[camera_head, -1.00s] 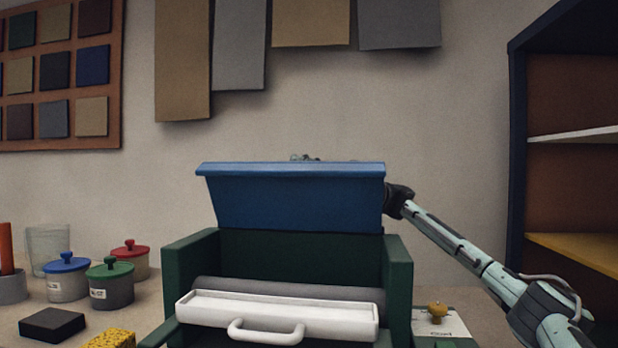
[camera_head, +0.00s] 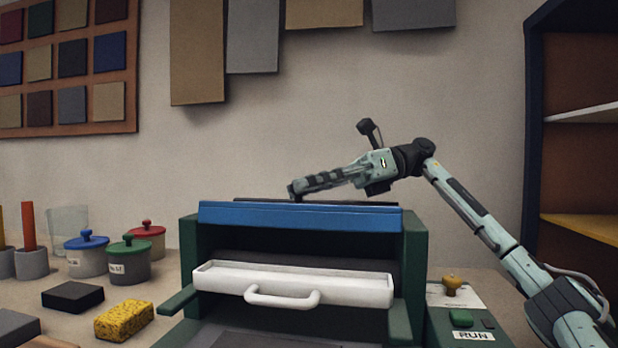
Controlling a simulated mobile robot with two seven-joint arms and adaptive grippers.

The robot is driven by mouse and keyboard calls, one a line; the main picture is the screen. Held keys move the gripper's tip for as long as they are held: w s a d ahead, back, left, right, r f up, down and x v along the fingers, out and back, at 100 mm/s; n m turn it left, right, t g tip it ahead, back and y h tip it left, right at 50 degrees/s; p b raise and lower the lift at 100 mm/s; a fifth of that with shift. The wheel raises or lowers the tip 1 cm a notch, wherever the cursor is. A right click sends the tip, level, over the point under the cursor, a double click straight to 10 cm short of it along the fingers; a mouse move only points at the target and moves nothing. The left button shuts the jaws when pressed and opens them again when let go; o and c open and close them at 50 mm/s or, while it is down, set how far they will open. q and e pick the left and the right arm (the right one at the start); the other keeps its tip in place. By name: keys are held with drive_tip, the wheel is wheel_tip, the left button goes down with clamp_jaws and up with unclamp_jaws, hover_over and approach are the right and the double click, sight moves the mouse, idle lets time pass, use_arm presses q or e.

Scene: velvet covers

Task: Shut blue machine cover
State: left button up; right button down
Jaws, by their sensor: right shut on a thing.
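The blue machine cover (camera_head: 300,217) lies low and nearly flat across the top of the green machine (camera_head: 414,262), its front edge facing me. Below it, the front opening shows a white tray (camera_head: 292,284) with a looped handle. My right gripper (camera_head: 294,190) reaches in from the right above the cover, with its fingers pointing left and slightly down. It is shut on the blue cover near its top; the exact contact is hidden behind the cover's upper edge. My left gripper is not in view.
A yellow knob (camera_head: 452,284) and a green button (camera_head: 461,318) with a RUN label sit at the machine's right. Lidded jars (camera_head: 87,257), a yellow sponge (camera_head: 124,320) and a black block (camera_head: 72,297) stand at the left. A shelf (camera_head: 533,150) rises at the right.

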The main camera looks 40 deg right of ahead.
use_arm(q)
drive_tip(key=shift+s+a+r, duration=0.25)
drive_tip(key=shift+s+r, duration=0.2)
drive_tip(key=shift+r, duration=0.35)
use_arm(e)
drive_tip(key=shift+s+a+f+n+h, duration=0.2)
drive_tip(key=shift+f+n+h, duration=0.15)
drive_tip(key=shift+f, duration=0.2)
drive_tip(key=shift+s+a+f+n+h, duration=0.15)
drive_tip(key=shift+f+n+h, duration=0.1)
drive_tip(key=shift+f+n, duration=0.25)
drive_tip(key=shift+w+f, duration=0.1)
drive_tip(key=shift+f, duration=0.05)
drive_tip(key=c, duration=1.2)
unclamp_jaws()
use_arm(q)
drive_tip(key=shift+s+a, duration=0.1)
use_arm(e)
drive_tip(key=shift+d, duration=0.1)
drive_tip(key=shift+d+r, duration=0.25)
drive_tip(key=shift+d, duration=0.05)
drive_tip(key=v, duration=1)
drive_tip(key=shift+d+r, duration=0.1)
drive_tip(key=shift+s+d, duration=0.35)
drive_tip(key=shift+d, duration=0.05)
